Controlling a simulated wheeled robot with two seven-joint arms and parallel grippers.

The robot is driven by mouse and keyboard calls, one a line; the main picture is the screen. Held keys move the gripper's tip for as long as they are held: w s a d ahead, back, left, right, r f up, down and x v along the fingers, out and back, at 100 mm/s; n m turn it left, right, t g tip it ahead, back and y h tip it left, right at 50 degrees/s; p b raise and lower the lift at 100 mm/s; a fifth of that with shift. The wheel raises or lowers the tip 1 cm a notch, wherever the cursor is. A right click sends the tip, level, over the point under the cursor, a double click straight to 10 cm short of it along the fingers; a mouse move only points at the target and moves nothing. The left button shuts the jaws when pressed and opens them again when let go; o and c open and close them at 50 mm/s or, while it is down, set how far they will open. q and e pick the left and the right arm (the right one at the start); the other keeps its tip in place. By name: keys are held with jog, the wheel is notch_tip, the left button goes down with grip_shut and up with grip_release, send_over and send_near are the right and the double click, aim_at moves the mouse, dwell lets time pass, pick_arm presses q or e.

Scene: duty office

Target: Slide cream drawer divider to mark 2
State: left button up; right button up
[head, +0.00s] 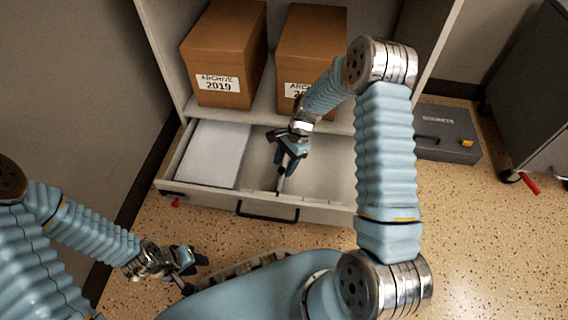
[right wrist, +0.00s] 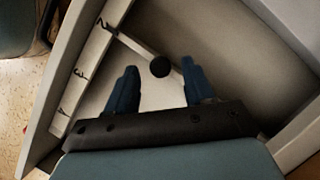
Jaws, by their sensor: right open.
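The cream drawer divider (right wrist: 138,48) is a thin strip in the open drawer, with a dark round knob (right wrist: 160,67) on it. Its near end shows below the gripper in the head view (head: 281,184); the rest is mostly hidden there. In the right wrist view it meets the drawer's front rim (right wrist: 88,62) close to the uppermost number mark. A mark that looks like 2 (right wrist: 79,73) lies lower along that rim. My right gripper (right wrist: 160,85) is open, its fingers either side of the knob in the picture; contact cannot be told. My left gripper (head: 195,272) is open and empty, outside the drawer.
A white paper stack (head: 213,153) fills the drawer's left part. Two brown archive boxes (head: 224,60) stand on the shelf above. A grey case (head: 447,135) lies on the floor at right. A black handle (head: 266,214) is on the drawer front.

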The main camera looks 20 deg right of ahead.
jog(key=p+v, duration=0.2)
jog(key=v, duration=1.1)
jog(key=shift+p, duration=0.3)
jog(key=s+a+f+n+t+p, duration=0.1)
jog(key=s+a+n+p, duration=0.5)
jog(key=s, duration=0.4)
jog(key=s+a+f+n+p, duration=0.2)
jog(key=s+a+n+p, duration=0.3)
jog(key=s+a+n, duration=0.2)
jog(key=s+a, duration=0.2)
jog(key=s, duration=0.1)
jog(key=shift+s+a+f+n+t+p, duration=0.2)
jog(key=shift+a+f+n+t+p, duration=0.1)
jog(key=shift+a+t+p, duration=0.1)
jog(key=shift+d, duration=0.2)
